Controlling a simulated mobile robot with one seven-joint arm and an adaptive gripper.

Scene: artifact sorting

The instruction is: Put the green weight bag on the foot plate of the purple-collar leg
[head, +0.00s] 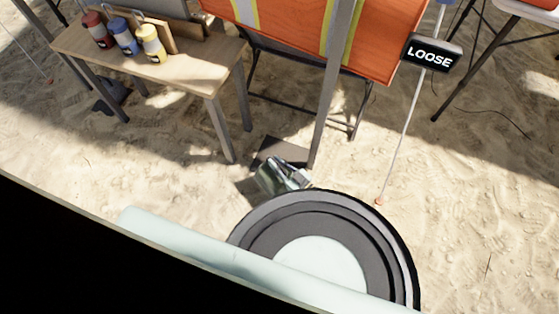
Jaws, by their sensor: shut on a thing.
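My gripper (287,176) is low over the sand, mostly hidden behind the round end of my own arm. It is shut on a dark greenish thing, the green weight bag (266,181) as far as I can tell; little of it shows. A dark square foot plate (275,149) lies just beyond it, at the base of a grey canopy leg (328,100). The bag is at the plate's near edge; I cannot tell whether they touch. No purple collar shows on this leg, whose top is out of view.
A wooden table (205,75) with red, blue and yellow bottles (122,37) stands at the left. An orange cloth (385,35) hangs behind the leg. A "LOOSE" sign (431,53) is by a thin line running to an orange peg (379,202). Sand at right is open.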

